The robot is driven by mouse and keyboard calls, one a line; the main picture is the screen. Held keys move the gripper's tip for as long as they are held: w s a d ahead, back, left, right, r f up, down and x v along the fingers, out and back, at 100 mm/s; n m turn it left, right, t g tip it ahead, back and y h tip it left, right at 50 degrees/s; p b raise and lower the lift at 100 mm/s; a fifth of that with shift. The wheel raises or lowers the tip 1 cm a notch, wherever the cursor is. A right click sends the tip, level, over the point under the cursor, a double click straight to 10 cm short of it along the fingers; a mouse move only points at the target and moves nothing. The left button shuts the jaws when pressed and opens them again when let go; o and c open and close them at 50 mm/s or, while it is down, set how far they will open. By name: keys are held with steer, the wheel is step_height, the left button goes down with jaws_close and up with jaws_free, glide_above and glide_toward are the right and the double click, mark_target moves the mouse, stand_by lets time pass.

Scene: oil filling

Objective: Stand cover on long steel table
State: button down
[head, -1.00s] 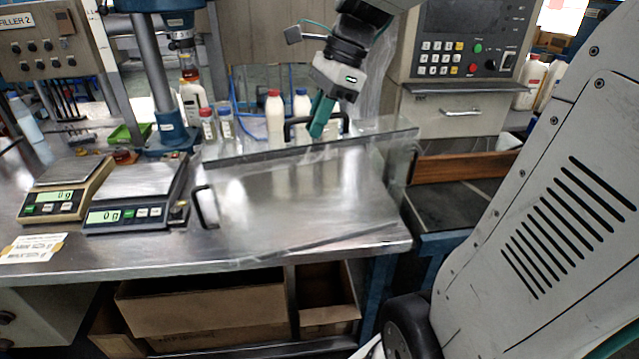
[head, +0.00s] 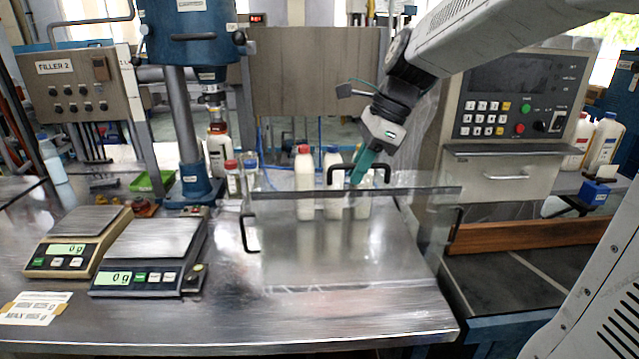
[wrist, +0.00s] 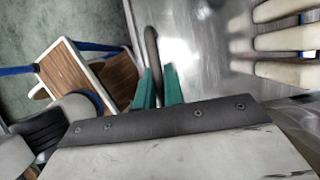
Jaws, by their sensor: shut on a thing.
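The cover (head: 300,235) is a clear panel with a dark top edge and black handles, one on top (head: 345,166) and one at its left side (head: 248,234). It is roughly upright over the long steel table (head: 250,320), in front of the bottles. Whether its lower edge touches the table I cannot tell. My gripper (head: 360,168) has green fingers shut on the top handle. In the wrist view the gripper (wrist: 159,88) has the black handle (wrist: 152,45) between its fingers; the clear panel is hard to make out there.
Two scales (head: 147,256) (head: 78,242) stand to the left of the cover. White bottles (head: 304,182) stand behind it. The filler column (head: 185,130) is back left, and a control box (head: 515,110) is back right. The front strip of the table is clear.

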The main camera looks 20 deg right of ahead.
mark_target(322, 175)
steer(key=w+a, duration=0.1)
steer(key=w, duration=0.1)
steer(key=w+a, duration=0.4)
steer(key=shift+w+f, duration=0.25)
steer(key=shift+f, duration=2)
steer(key=c, duration=1.5)
jaws_free()
steer(key=v, duration=1.2)
steer(key=s+f+n+h, duration=0.1)
steer(key=s+f+n, duration=0.3)
steer(key=s+n, duration=0.3)
steer(key=s+f+n+h, duration=0.1)
steer(key=s+f+n, duration=0.3)
steer(key=s+n, duration=0.3)
steer(key=s+f+n+h, duration=0.2)
steer(key=s+n, duration=0.5)
steer(key=s, duration=0.7)
steer(key=shift+a+f+n, duration=0.3)
steer(key=shift+a+f, duration=0.15)
steer(key=shift+f, duration=0.45)
